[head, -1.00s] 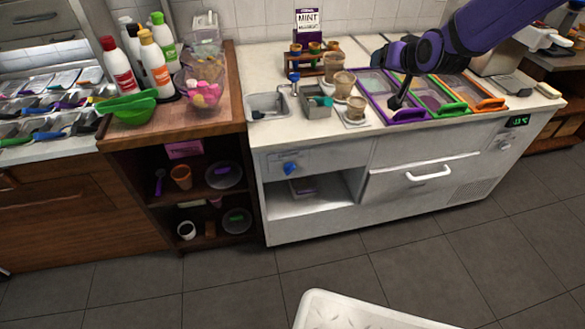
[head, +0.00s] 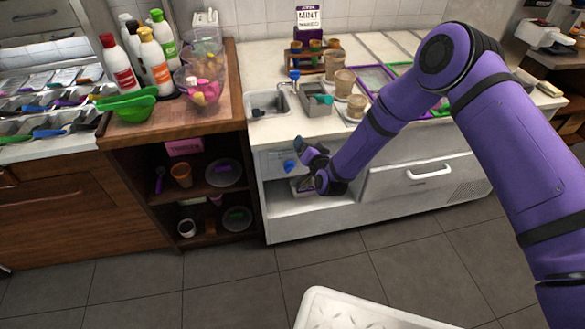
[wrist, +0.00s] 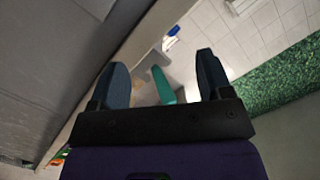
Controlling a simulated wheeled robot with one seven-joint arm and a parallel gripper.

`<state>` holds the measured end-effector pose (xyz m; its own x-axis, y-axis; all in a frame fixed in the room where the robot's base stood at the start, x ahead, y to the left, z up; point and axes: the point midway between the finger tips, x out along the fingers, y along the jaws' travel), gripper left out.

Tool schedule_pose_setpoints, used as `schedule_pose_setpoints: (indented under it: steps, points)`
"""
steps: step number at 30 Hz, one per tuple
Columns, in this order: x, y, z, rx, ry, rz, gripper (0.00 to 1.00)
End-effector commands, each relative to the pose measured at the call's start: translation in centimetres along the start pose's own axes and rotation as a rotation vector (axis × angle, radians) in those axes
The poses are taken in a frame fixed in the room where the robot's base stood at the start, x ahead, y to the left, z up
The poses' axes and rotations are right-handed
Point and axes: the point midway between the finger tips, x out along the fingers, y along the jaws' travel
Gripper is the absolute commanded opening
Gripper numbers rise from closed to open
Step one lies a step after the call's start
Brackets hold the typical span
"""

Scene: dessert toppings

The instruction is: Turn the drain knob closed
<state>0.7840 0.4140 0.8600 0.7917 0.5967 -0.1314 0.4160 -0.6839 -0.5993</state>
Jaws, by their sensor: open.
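The blue drain knob (head: 290,166) sits on the front panel of the white counter, below the small sink (head: 268,103). My gripper (head: 309,153) is in front of this panel, just right of the knob in the head view. I cannot tell the exact gap, but no grip on the knob shows. In the wrist view my gripper (wrist: 162,78) is open, with its two dark fingers wide apart. A teal piece (wrist: 162,86) shows between them, apparently beyond the fingers. The knob cannot be made out clearly in the wrist view.
A metal bin (head: 316,100) with a teal item stands by the sink, and tan cups (head: 344,82) are beside it. An open shelf recess (head: 290,199) lies below the panel. A wooden cabinet (head: 122,170) stands to the left. The floor in front is clear around a white tray (head: 345,312).

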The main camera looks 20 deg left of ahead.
Motion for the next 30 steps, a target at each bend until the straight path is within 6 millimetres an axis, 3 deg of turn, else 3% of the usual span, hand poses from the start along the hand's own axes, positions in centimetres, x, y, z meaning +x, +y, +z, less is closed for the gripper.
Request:
schedule_pose_setpoints:
  steps: [1, 6, 12, 20, 30]
  points:
    - [-0.4, 0.5, 2.4, 0.02, 0.011, -0.002, 0.72]
    - [-2.0, 1.9, 8.5, 0.082, 0.077, -0.012, 0.72]
    - [-4.0, 3.2, 13.2, 0.128, 0.139, -0.014, 0.72]
    - [-4.3, 3.6, 14.6, 0.144, 0.166, -0.015, 0.72]
    - [0.9, 3.6, 13.6, 0.143, 0.166, -0.015, 0.72]
